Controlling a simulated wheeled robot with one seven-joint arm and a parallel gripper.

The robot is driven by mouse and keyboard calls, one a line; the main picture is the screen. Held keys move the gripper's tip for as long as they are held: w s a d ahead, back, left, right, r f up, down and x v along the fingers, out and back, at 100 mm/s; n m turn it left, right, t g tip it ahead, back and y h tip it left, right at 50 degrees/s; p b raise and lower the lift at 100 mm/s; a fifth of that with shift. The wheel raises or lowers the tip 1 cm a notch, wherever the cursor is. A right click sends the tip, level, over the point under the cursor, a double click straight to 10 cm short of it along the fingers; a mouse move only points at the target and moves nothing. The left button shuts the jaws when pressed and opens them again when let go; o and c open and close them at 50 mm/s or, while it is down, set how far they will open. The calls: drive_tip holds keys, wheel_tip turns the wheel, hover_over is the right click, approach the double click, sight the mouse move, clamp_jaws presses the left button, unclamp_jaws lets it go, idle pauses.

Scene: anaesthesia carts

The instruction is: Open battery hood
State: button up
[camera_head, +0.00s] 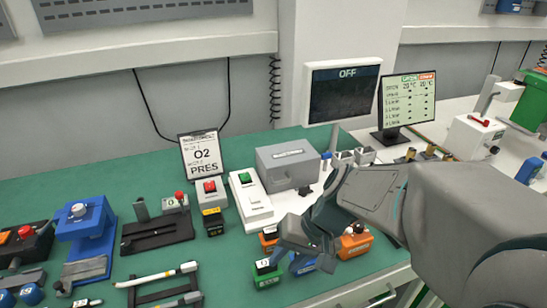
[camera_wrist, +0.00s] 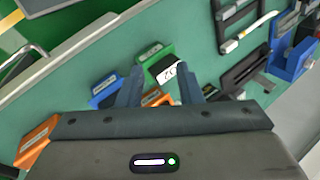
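A grey box (camera_head: 289,163) with a flat lid-like top stands on the green table in the head view. It looks closed, and I cannot tell for certain whether it is the battery hood. A green block (camera_wrist: 157,56) with a white label shows between and beyond the fingertips. Contact with it cannot be told. The grey box is not clear in the wrist view.
A white unit with a green button (camera_head: 250,198) and a red-button box (camera_head: 210,190) stand left of the grey box. Orange and blue blocks (camera_wrist: 104,91) crowd around my gripper.

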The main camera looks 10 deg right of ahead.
drive_tip(key=w+y, duration=0.1)
drive_tip(key=w, duration=0.1)
drive_tip(key=w+a+m+t+y, duration=0.1)
drive_tip(key=w+a+m+y, duration=0.1)
drive_tip(key=w+y, duration=0.1)
drive_tip(key=shift+w+f+t, duration=0.15)
drive_tip(key=shift+w+t, duration=0.15)
drive_tip(key=w+m+t+y, duration=0.2)
drive_tip(key=w, duration=0.3)
drive_tip(key=m+t+h, duration=0.3)
drive_tip(key=m+t, duration=0.3)
drive_tip(key=t, duration=0.3)
approach(283, 182)
drive_tip(key=p+x, duration=0.1)
drive_tip(key=x, duration=0.7)
drive_tip(key=shift+w+f+p, duration=0.1)
drive_tip(key=shift+w+p, duration=0.05)
drive_tip(key=shift+p, duration=0.25)
drive_tip(key=shift+c, duration=0.3)
clamp_jaws()
